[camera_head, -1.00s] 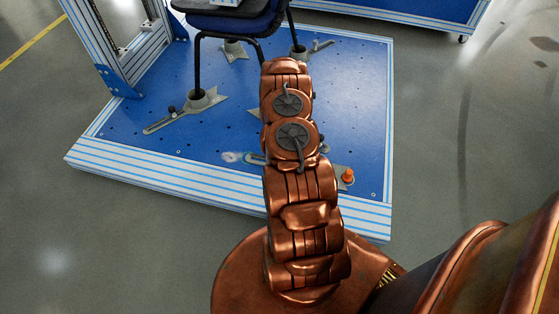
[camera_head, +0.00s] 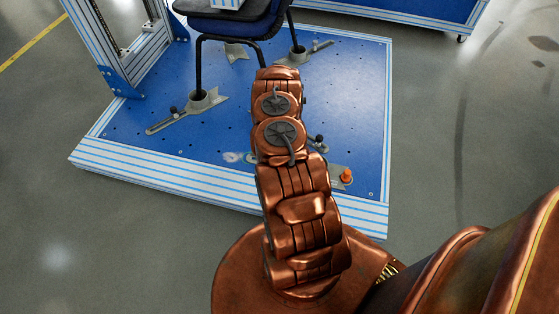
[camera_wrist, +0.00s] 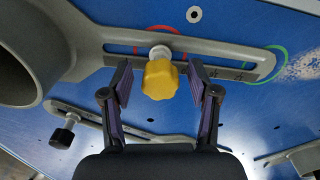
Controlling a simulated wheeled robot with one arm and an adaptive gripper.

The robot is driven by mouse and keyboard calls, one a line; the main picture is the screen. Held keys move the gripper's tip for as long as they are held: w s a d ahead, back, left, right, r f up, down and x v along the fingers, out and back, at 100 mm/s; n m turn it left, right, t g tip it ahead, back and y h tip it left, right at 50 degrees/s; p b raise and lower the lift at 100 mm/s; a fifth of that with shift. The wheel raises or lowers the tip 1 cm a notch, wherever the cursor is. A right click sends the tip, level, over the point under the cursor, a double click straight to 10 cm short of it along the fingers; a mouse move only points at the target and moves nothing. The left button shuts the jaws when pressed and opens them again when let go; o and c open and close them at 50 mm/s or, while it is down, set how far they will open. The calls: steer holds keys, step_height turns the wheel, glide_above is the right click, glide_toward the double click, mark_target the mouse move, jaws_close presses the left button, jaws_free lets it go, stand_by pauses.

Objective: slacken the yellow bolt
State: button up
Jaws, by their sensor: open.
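The yellow bolt (camera_wrist: 160,79) shows in the wrist view as a lobed yellow knob on a pale shank. It sits at the slot of a grey slotted clamp arm (camera_wrist: 215,52) on the blue plate. My gripper (camera_wrist: 162,88) is open, with one finger on each side of the knob and a gap to it on both sides. In the head view my copper arm hides the gripper and the yellow bolt.
A grey round cup (camera_wrist: 18,75) joins the clamp arm at left. Another slotted clamp with a black knob (camera_wrist: 62,137) lies lower left. In the head view the chair (camera_head: 235,22) stands on the blue platform (camera_head: 355,110), with an orange knob (camera_head: 346,176) at its front right.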

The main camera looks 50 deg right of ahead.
steer(key=shift+a+r+m+p, duration=0.1)
steer(key=shift+r+m+p, duration=0.05)
steer(key=shift+m+p, duration=0.75)
steer(key=shift+m, duration=1.1)
steer(key=shift+c, duration=0.3)
jaws_close()
steer(key=n+b, duration=0.1)
steer(key=n, duration=0.2)
steer(key=shift+f+b, duration=0.25)
steer(key=shift+b, duration=0.1)
steer(key=shift+r+n+b, duration=0.1)
steer(key=shift+n+b, duration=0.2)
steer(key=shift+n, duration=0.2)
